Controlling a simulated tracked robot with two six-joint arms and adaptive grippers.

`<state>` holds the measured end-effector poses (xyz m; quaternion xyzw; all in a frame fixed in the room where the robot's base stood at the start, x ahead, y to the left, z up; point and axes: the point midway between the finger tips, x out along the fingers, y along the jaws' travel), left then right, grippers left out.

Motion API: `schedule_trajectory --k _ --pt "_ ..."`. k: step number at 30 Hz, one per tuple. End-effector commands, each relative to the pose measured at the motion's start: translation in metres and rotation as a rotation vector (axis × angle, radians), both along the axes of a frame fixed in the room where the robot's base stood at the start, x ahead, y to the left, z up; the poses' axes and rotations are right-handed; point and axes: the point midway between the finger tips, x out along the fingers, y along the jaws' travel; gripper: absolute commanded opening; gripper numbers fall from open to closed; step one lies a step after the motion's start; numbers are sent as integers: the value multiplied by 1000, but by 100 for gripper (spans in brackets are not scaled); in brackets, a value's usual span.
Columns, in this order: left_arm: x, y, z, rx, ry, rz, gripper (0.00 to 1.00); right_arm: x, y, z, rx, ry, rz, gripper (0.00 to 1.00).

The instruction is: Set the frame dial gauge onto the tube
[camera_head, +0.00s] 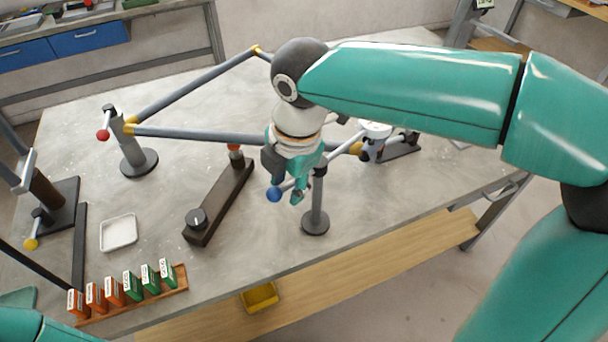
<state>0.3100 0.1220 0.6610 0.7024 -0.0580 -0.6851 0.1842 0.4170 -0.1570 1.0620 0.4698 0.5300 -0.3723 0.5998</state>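Grey frame tubes lie across the jig, joined by yellow ends; a lower tube (200,134) runs right, behind my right gripper. A white round-faced piece (376,130), which looks like the dial gauge, sits right of the gripper, by the frame's yellow right end; its face cannot be read. My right gripper (285,188) points down over the table in front of the tubes, close to a blue ball knob (274,195) on a pale rod. The wrist hides part of the tubes, and whether the fingers hold anything is unclear. My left gripper is out of view.
Jig posts (132,153) and (316,205) stand on round bases. A dark brown block (218,204) with a black knob and a red-topped piece lies between. A white dish (118,233) and a rack of orange and green boxes (122,290) are at the front left.

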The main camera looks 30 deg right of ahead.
Motion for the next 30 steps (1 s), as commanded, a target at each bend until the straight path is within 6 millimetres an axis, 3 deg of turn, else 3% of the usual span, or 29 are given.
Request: schedule_trajectory --k 8,22,30 --pt "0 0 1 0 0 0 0 -2 -2 17 1 -5 -3 37" --pt "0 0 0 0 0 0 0 -17 -6 101 2 -3 -1 37" --pt "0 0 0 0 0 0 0 -21 -8 117 2 2 0 37"
